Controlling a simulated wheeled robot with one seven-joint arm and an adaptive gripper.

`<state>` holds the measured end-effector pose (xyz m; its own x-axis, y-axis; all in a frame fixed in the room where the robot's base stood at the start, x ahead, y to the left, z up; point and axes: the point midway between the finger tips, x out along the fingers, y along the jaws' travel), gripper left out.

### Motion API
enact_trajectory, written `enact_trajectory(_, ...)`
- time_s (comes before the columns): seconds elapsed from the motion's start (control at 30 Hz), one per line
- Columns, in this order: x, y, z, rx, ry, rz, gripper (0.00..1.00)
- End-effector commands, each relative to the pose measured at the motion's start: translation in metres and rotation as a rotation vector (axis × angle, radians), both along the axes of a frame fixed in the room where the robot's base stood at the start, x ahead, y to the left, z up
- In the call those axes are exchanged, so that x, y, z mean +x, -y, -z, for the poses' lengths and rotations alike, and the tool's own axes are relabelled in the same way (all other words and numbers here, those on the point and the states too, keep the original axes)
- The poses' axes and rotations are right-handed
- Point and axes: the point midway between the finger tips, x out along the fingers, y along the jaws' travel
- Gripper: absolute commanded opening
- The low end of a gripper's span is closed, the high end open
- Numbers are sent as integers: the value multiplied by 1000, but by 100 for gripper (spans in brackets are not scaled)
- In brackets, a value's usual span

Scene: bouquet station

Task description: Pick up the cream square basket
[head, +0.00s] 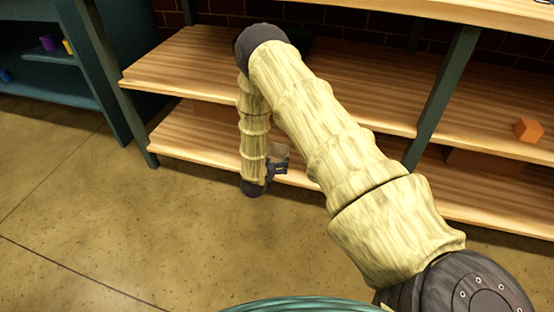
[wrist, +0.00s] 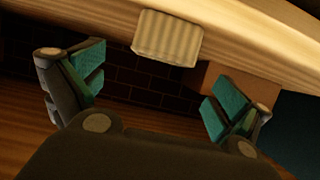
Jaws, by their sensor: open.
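The cream square basket (wrist: 168,38) has ribbed sides and touches a pale wooden shelf board in the wrist view, at the top centre. A small ribbed tan patch (head: 279,151) by my gripper in the head view is probably the same basket, partly hidden. My gripper (head: 283,166) is at the lower shelf, seen small in the head view. In the wrist view its two teal-padded fingers (wrist: 156,92) are spread wide with nothing between them. The basket lies beyond the fingertips, between their directions, and apart from them.
A brown box (wrist: 238,82) sits beside the basket, behind the right finger. The lower shelf board (head: 200,140) and the middle board (head: 185,62) bound the space above and below. A teal post (head: 440,100) stands right. An orange cube (head: 528,130) rests on the middle board.

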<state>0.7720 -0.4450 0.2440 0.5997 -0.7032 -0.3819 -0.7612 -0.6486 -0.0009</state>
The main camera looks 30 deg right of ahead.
Motion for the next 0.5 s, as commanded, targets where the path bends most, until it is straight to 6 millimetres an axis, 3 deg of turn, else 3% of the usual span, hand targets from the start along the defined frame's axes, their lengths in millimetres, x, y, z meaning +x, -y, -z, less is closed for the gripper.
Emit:
enact_trajectory(0.3,24,28,19,0,0,1,100)
enact_trajectory(0.5,31,37,22,1,-1,0,100)
